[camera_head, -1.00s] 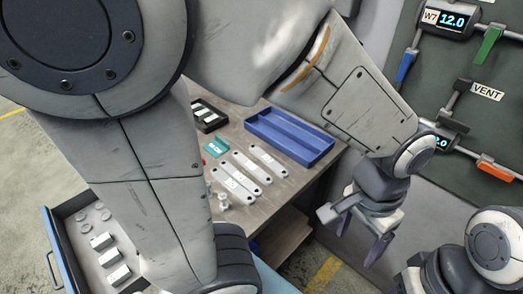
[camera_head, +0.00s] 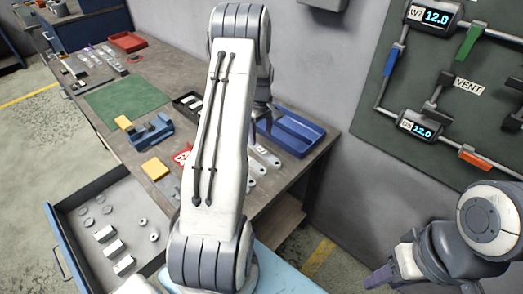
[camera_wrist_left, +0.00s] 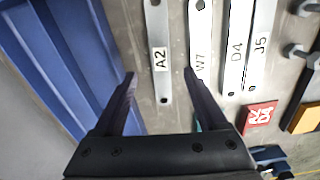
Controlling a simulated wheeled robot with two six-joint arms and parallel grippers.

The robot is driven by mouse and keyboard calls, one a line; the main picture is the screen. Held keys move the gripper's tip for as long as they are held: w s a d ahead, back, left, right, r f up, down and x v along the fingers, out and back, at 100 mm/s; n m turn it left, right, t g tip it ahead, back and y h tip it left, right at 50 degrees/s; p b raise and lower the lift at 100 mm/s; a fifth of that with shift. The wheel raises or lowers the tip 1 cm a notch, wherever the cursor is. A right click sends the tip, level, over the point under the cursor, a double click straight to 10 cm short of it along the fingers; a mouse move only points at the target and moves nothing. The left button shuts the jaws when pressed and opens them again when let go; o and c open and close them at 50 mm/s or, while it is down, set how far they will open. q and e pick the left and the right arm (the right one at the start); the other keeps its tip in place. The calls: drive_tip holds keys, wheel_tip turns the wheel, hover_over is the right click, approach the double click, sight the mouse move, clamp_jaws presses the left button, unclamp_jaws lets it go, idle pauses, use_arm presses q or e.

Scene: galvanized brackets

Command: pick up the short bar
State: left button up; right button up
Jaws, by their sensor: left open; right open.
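Several flat metal bars lie side by side on the bench. In the left wrist view they carry labels: bar A2 (camera_wrist_left: 157,30), bar W7 (camera_wrist_left: 200,30), bar D4 (camera_wrist_left: 236,35) and bar J5 (camera_wrist_left: 262,35). Their upper ends run out of the picture, so I cannot tell which is shortest. My left gripper (camera_wrist_left: 160,78) is open and empty above the bars, with A2 showing between its fingers. In the head view my left gripper (camera_head: 262,118) is partly behind my arm, which hides some bars. My right gripper (camera_head: 383,277) is open, low on the right, away from the bench.
A blue tray (camera_head: 318,134) lies beside the bars; its wall shows in the left wrist view (camera_wrist_left: 95,20). A red labelled block (camera_wrist_left: 259,115) lies on the other side. An open drawer (camera_head: 72,220) juts out at the lower left. A wall panel (camera_head: 460,120) stands at right.

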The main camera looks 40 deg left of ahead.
sight(261, 150)
use_arm(q)
wheel_tip(261, 150, down, 6)
drive_tip(key=shift+s+d+r+p, duration=0.1)
drive_tip(key=shift+r+p, duration=0.05)
drive_tip(key=shift+p, duration=1)
drive_tip(key=shift+f, duration=0.35)
clamp_jaws()
